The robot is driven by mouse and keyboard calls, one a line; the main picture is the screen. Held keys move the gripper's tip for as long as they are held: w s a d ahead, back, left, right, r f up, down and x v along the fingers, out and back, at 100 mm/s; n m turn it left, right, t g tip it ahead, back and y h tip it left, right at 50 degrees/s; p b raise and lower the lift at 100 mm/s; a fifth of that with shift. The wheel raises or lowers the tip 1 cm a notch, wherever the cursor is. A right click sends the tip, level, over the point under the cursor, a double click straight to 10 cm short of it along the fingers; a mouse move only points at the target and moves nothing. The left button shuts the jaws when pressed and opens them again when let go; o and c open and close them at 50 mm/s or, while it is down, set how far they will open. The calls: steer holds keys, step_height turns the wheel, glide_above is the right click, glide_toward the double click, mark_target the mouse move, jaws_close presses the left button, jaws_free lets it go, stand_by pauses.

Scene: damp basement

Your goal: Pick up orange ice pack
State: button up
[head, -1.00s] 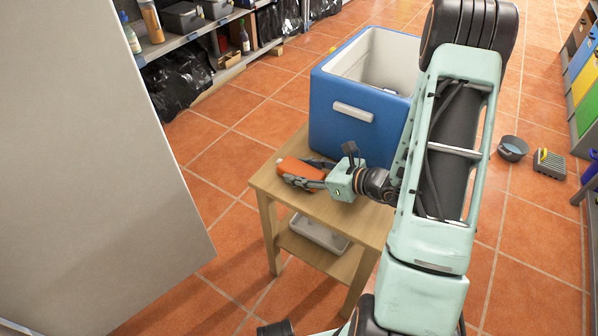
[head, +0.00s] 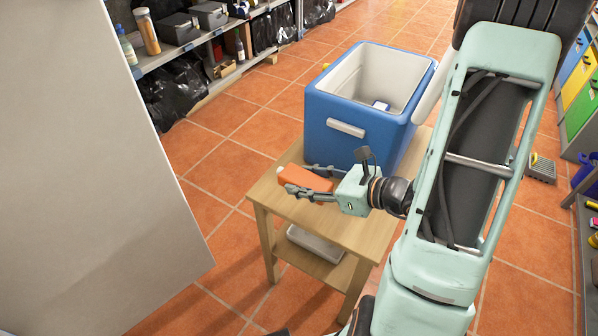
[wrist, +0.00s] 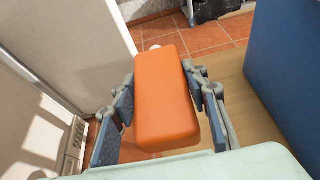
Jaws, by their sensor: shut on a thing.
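The orange ice pack (head: 304,178) is between the fingers of my gripper (head: 318,182), over the left end of a small wooden table. In the wrist view the ice pack (wrist: 165,98) fills the space between the two blue-padded fingers of my gripper (wrist: 165,105), which is shut on it. Its far end points away from my wrist, with a small pale cap there. It appears held a little above the tabletop, though the exact gap is hard to tell.
The wooden table (head: 345,233) carries a blue cooler (head: 345,150), open at the top, with a small white and blue item (head: 381,105) inside. A grey tray (head: 316,243) lies on the table's lower shelf. A large pale panel (head: 90,170) stands left. Tiled floor lies between.

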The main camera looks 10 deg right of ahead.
steer(key=shift+s+r+p, duration=0.4)
steer(key=shift+s+r, duration=0.3)
steer(key=shift+s, duration=0.3)
steer(key=shift+s+r+p, duration=0.15)
steer(key=shift+p, duration=1.1)
steer(key=s+p, duration=0.1)
steer(key=p, duration=0.3)
steer(key=shift+s+r+p, duration=0.3)
steer(key=shift+s+p, duration=0.05)
steer(key=shift+p, duration=0.05)
steer(key=shift+s+d+r+p, duration=0.1)
steer(key=shift+s+r+p, duration=0.15)
steer(key=shift+s+p, duration=0.75)
steer(key=shift+s+d, duration=0.1)
steer(key=shift+d, duration=0.05)
